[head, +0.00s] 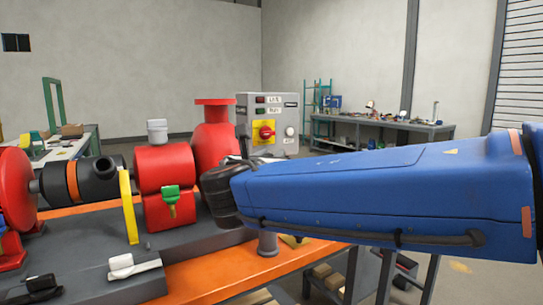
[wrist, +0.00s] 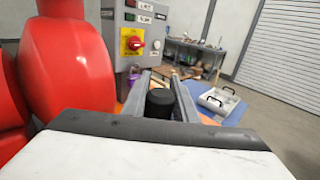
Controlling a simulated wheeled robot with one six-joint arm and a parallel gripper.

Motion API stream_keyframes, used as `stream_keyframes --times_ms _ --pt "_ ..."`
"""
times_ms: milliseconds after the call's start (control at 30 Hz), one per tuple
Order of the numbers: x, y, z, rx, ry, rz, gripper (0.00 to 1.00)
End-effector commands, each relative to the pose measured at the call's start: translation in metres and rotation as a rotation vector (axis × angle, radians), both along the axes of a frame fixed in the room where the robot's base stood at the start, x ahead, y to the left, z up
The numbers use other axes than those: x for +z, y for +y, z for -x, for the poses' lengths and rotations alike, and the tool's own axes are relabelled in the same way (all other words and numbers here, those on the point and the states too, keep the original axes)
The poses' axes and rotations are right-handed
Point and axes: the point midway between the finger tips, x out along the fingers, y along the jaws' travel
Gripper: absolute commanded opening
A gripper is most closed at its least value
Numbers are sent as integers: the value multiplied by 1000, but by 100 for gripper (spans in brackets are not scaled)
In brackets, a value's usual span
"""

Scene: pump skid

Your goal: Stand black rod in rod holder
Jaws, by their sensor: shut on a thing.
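The black rod (wrist: 160,103) shows in the wrist view as a dark round end between the two grey fingers of my gripper (wrist: 163,98). My gripper is shut on it. The rod's lower part is hidden behind the gripper body, so I cannot tell what it touches. In the head view my blue arm reaches in from the right over the skid's orange edge, and the fingers and rod are hidden. A grey upright cylinder (head: 268,243) stands below the arm on the skid; I cannot tell whether it is the rod holder.
The red pump (head: 213,145) is close on the left of my gripper. The grey control box (head: 268,125) with its red knob stands behind. A yellow guard (head: 128,206), a green-handled valve (head: 171,197) and a white block (head: 134,268) are farther left on the skid.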

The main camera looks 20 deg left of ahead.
Motion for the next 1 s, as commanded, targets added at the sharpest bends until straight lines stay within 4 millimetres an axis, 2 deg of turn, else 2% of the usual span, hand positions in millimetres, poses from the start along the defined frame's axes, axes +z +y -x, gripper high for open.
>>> stream_keyframes --times_ms 33,67,133,433,567,667,1000 --pt "1 0 0 0 -1 -1 0" --pt "1 0 0 0 -1 -1 30" --pt "0 0 0 0 -1 0 47" --pt "0 0 1 0 1 0 48" --pt "0 0 7 2 0 0 48" --pt "0 -1 20 3 0 0 48" --pt "1 -6 80 4 -1 -1 48"
